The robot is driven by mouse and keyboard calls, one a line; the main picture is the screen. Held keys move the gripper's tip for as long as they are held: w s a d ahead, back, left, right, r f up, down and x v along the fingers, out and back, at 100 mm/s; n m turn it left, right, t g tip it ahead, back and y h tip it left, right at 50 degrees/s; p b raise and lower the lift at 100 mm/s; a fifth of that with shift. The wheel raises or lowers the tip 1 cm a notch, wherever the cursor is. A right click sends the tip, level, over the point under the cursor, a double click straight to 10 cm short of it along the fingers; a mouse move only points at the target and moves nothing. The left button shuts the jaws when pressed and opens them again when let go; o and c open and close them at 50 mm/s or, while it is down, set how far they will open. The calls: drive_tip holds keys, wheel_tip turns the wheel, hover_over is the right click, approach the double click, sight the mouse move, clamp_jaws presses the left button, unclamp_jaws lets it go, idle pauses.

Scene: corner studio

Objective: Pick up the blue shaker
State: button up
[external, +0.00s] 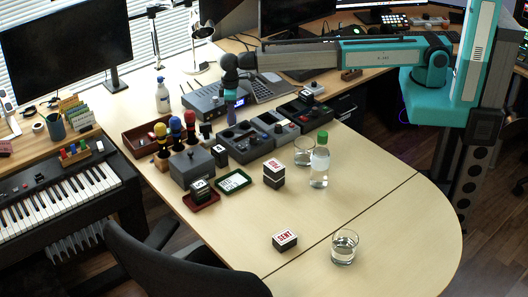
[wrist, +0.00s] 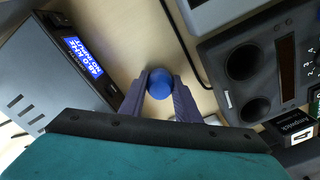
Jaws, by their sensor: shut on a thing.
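The blue shaker (wrist: 159,84) shows as a smooth, round blue ball in the wrist view. My gripper (wrist: 159,77) is closed around it, with one purple-grey finger against each side. The ball sits near the fingertips. Pale tabletop shows behind it; I cannot tell whether it touches the table. In the external view my gripper (external: 230,94) points down beside the grey device at the back of the table. The ball between the fingers cannot be made out there.
The grey device with a lit blue display (wrist: 83,55) is close on the left in the wrist view. A dark unit with round recesses (wrist: 248,70) is close on the right. Upright objects with yellow, red and blue tops (external: 175,128) stand nearby. The table's front right is mostly clear.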

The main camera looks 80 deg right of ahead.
drive_tip(key=shift+r+b, duration=0.95)
drive_tip(key=shift+r, duration=3.95)
